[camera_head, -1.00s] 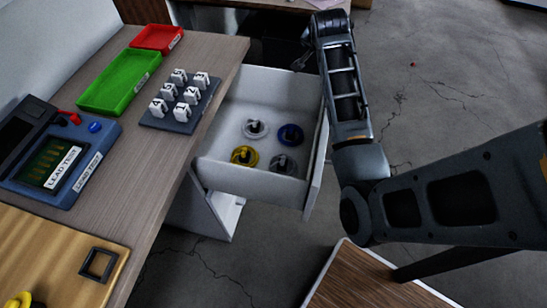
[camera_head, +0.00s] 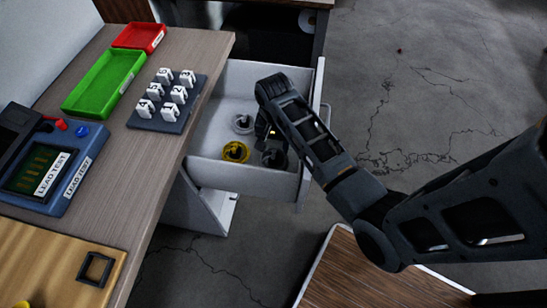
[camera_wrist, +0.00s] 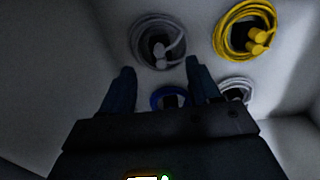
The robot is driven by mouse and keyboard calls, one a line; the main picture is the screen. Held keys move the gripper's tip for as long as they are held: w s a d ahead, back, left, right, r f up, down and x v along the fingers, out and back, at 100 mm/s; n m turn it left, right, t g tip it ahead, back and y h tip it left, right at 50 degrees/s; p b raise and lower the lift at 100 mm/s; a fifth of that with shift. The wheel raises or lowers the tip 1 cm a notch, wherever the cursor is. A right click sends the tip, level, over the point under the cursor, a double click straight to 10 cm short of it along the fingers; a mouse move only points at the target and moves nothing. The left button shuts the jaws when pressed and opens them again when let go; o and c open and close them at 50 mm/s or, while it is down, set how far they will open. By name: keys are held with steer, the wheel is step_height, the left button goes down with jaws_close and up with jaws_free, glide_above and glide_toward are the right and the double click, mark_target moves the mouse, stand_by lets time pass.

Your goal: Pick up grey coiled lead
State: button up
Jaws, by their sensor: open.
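The grey coiled lead (camera_wrist: 140,42) lies on the drawer floor, just beyond my fingertips in the wrist view. In the head view the grey lead (camera_head: 274,160) is at the drawer's front right, partly covered by my gripper. My gripper (camera_wrist: 160,68) is open and empty, pointing down into the drawer. It also shows in the head view (camera_head: 269,138), over the right side of the drawer. A blue coiled lead (camera_wrist: 158,95) shows between and behind the fingers, partly hidden by them; my arm hides it in the head view.
The open white drawer (camera_head: 218,173) also holds a yellow coiled lead (camera_head: 235,152) and a white coiled lead (camera_head: 242,123). Its walls stand close around my gripper. The table (camera_head: 170,150) at left bears a block of white clips (camera_head: 166,100), green and red trays, and a lead tester.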

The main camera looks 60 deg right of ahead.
mark_target(274, 153)
steer(key=shift+a+f, duration=0.1)
steer(key=shift+f, duration=2.2)
steer(key=shift+c, duration=0.4)
jaws_close()
